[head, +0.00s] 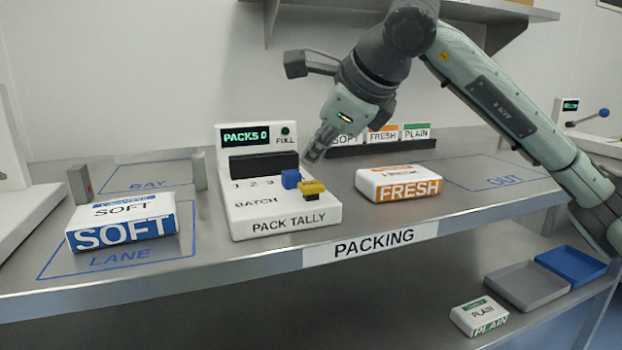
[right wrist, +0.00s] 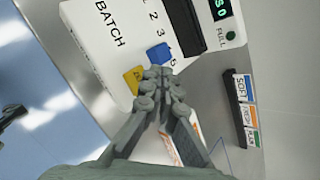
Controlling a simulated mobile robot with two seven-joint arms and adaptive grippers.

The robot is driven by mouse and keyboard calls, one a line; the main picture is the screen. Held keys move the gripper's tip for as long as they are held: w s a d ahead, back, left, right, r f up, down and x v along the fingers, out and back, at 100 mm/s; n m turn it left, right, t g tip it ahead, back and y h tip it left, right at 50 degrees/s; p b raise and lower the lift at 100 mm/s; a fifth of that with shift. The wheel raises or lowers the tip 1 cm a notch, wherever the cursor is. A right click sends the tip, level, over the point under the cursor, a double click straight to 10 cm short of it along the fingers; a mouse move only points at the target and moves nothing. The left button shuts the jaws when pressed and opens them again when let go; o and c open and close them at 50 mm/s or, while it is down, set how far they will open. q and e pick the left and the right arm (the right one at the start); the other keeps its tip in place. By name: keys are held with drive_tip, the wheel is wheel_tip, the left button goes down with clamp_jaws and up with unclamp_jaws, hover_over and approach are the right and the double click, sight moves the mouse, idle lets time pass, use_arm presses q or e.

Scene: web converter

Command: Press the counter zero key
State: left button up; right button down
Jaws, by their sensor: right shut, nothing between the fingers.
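The white PACK TALLY box (head: 290,216) stands on the packing shelf; its green display (head: 246,136) reads "PACKS 0". A blue block (head: 291,179) and a yellow block on a dark base (head: 313,187) sit at its right side. No label naming a zero key is readable. My right gripper (head: 312,157) is shut and empty, pointing down above the box's right side. My left gripper is not in view.
A SOFT pack (head: 122,221) lies at the left on the LANE area. A FRESH pack (head: 398,184) lies right of the box. A rack of labelled cards (head: 382,134) stands behind. The OUT area (head: 500,172) is clear. Trays (head: 527,285) and a PLAIN pack (head: 479,316) are below.

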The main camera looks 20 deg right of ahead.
sight(314, 186)
drive_tip(key=shift+r+p, duration=0.9)
drive_tip(key=shift+r, duration=0.95)
drive_tip(key=shift+s+f, duration=0.1)
